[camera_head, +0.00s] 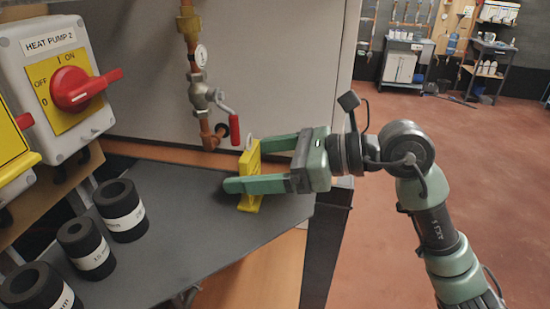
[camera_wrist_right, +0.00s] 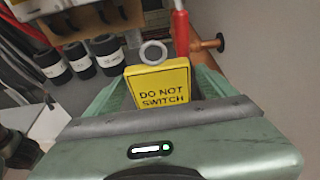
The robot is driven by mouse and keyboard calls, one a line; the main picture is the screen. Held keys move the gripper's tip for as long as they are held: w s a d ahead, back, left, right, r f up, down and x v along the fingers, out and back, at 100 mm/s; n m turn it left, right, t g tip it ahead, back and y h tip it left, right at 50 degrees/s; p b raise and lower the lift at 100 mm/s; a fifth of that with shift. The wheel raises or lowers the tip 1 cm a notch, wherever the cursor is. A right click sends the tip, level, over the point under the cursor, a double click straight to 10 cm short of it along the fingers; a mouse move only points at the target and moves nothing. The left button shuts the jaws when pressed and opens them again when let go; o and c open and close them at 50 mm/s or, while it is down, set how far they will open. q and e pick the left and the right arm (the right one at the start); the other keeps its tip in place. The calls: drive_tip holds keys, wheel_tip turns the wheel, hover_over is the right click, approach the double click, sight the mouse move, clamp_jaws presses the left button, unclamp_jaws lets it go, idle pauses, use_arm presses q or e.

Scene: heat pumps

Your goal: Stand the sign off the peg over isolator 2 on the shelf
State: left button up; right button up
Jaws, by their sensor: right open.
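The yellow sign (camera_head: 249,177) stands upright on the dark grey shelf (camera_head: 195,222), near its right end. It also shows in the right wrist view (camera_wrist_right: 160,84), reading "DO NOT SWITCH", with a grey ring on top. My right gripper (camera_head: 243,165) is open, with one finger on each side of the sign; I cannot tell whether they touch it. The isolator for heat pump 2 (camera_head: 55,85), a grey box with a red handle on a yellow plate, is at the upper left. Its peg cannot be made out. My left gripper is not in view.
Several black foam rings with white labels (camera_head: 121,209) stand on the left of the shelf. A pipe with a red-handled valve (camera_head: 234,129) runs down behind the sign. The shelf's middle is clear.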

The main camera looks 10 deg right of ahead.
drive_tip(key=b+v, duration=0.4)
drive_tip(key=v, duration=0.8)
